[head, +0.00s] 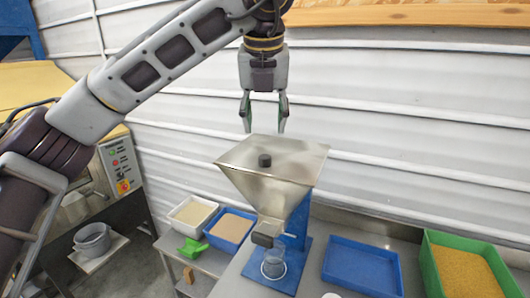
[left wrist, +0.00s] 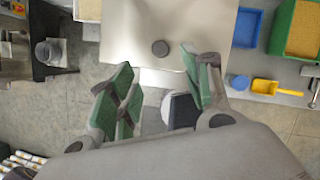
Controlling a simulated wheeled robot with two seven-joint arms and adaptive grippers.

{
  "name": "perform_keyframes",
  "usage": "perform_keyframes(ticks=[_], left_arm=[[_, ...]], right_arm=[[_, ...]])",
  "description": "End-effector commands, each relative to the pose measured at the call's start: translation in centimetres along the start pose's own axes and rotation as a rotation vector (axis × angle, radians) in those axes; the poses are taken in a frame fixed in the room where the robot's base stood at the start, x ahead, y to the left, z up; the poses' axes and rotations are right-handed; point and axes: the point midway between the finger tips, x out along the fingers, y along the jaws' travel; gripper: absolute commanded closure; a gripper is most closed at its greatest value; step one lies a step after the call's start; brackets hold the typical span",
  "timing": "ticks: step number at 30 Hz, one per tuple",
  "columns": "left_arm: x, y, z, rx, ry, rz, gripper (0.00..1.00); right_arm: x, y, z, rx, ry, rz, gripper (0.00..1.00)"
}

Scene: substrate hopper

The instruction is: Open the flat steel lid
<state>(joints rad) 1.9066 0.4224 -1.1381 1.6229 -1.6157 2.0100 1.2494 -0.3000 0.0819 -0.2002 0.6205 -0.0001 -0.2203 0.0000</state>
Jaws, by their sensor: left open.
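The flat steel lid (head: 290,152) lies level on top of the steel hopper (head: 272,190), closed as far as I can see. A dark round knob (head: 265,160) stands up from the lid. My left gripper (head: 264,128) is open, pointing down above the far side of the lid, empty and apart from the knob. In the left wrist view the lid (left wrist: 185,22) and its knob (left wrist: 160,48) show beyond the green-padded fingers (left wrist: 160,92), with the knob between them. My right gripper is in neither view.
Under the hopper a clear beaker (head: 274,264) stands on a blue base. A blue tray (head: 362,268) and a green crate of yellow grain (head: 432,262) are to the right. White and blue bins (head: 192,214) and a green scoop (head: 191,248) are to the left. A ribbed wall rises behind.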

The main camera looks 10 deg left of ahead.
Motion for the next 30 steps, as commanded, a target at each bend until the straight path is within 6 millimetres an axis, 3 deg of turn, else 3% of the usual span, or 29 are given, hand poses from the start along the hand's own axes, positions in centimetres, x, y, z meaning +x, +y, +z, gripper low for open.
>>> perform_keyframes(ticks=[30], left_arm=[[7.0,0.0,0.0,0.0,0.002,0.0,0.51]], right_arm=[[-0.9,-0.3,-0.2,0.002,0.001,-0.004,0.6]])
